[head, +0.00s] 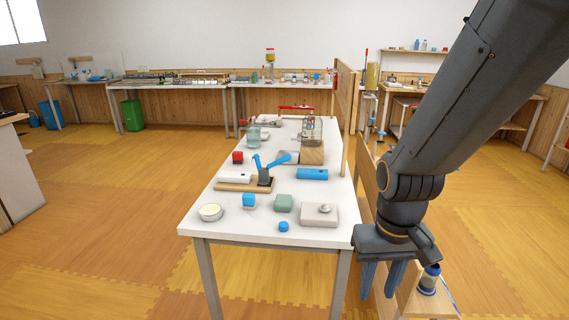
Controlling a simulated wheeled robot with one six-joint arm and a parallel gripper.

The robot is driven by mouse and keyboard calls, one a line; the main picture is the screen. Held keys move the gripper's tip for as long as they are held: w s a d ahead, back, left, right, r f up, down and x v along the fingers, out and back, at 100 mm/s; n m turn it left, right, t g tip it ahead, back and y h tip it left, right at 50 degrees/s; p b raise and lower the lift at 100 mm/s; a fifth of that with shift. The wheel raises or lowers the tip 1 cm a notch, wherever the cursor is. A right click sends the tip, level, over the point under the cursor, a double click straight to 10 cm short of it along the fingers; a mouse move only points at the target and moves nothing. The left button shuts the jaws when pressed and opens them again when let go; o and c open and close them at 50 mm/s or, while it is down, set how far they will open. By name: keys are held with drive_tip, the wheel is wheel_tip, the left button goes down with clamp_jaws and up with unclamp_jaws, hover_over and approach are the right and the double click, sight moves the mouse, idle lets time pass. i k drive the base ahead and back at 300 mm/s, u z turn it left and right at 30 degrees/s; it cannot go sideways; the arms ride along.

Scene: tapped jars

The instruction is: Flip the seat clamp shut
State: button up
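A device with blue levers (268,160) and a dark base stands on a wooden board (232,187) in the middle of the white table. Its levers spread up and outward, one to each side. I take it for the seat clamp, standing open, but the view is too small to be certain. A white block (235,178) lies on the board beside it. My gripper (381,285) hangs fingers down, right of the table's front corner and well apart from the clamp. Its fingers are apart with nothing visible between them.
A dark-capped bottle (430,279) stands near my gripper.

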sight(283, 159)
drive_tip(key=z, duration=0.3)
drive_tip(key=i, duration=0.5)
drive_tip(key=u, duration=0.75)
drive_tip(key=i, duration=0.55)
drive_tip(key=u, duration=0.05)
